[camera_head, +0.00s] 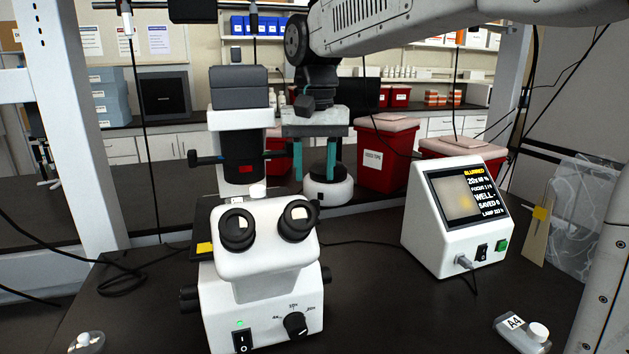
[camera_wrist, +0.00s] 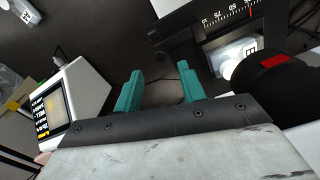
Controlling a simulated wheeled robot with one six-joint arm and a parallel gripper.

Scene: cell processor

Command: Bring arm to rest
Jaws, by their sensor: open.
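My gripper (camera_head: 314,162) is raised behind and to the right of the white microscope (camera_head: 268,262) in the head view. Its two teal fingers point down, stand apart and hold nothing. The wrist view also shows my gripper (camera_wrist: 160,88) open, with dark bench between the fingers. My arm (camera_head: 390,25) reaches in from the upper right. In the wrist view, the microscope's stage with its scale (camera_wrist: 232,14) is close by on the upper right. A clear vessel with a white cap (camera_wrist: 232,66) sits there, partly hidden by a black cylinder (camera_wrist: 275,88).
A white display unit (camera_head: 455,225) reading "BLURRED" stands right of the microscope. A clear flask labelled A4 (camera_head: 523,334) is at the front right, and another capped vessel (camera_head: 84,343) is at the front left. Red bins (camera_head: 388,155) stand behind. Cables lie across the bench.

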